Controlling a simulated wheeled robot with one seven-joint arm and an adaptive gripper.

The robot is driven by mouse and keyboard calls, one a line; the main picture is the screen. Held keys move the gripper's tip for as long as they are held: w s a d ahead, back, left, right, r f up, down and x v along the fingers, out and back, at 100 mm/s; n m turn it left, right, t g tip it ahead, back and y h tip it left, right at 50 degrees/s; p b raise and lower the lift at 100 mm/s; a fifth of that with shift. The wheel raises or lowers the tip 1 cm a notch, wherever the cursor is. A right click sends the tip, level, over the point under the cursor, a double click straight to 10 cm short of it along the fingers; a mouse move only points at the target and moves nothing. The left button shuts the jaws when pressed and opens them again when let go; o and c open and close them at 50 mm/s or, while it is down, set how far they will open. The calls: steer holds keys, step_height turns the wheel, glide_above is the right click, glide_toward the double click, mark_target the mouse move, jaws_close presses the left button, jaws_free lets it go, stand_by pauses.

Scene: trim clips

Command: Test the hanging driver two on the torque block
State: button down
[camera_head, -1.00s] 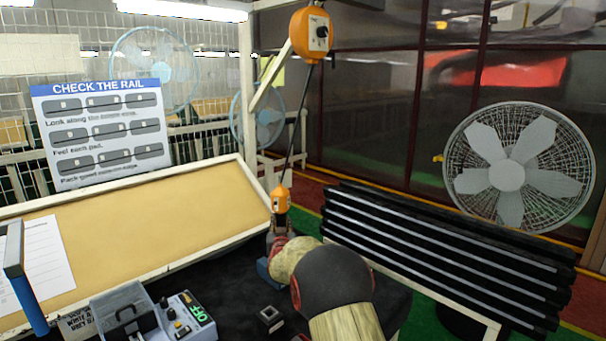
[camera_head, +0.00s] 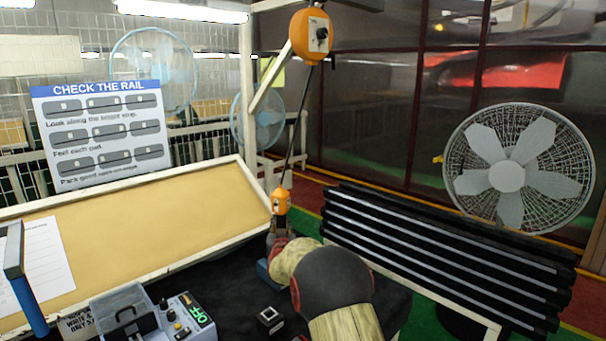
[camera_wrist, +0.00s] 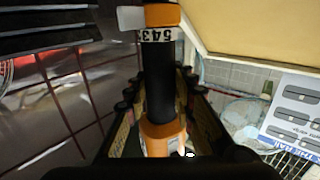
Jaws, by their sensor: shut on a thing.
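The hanging driver (camera_head: 281,201) is orange with a dark grip and hangs upright on a cable from an orange balancer (camera_head: 310,34). My gripper (camera_wrist: 158,92) is shut around the driver's black grip (camera_wrist: 158,75). In the wrist view, a white band with digits shows beside the grip, with orange parts at both ends. In the head view, my arm hides part of the gripper and the driver's lower end. A blue block (camera_head: 264,270) shows partly behind my arm, below the driver. I cannot tell whether the driver's tip touches it.
A small dark cube (camera_head: 270,320) stands on the black bench top. A grey device with a green OFF display (camera_head: 201,316) and a clear-lidded box (camera_head: 126,312) stand left of it. A tilted tan board (camera_head: 150,235) lies behind; stacked black rails (camera_head: 440,255) are at right.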

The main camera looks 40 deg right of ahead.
mark_target(281, 208)
steer(key=shift+f, duration=0.6)
steer(key=shift+r+p, duration=1.05)
steer(key=shift+r, duration=2.35)
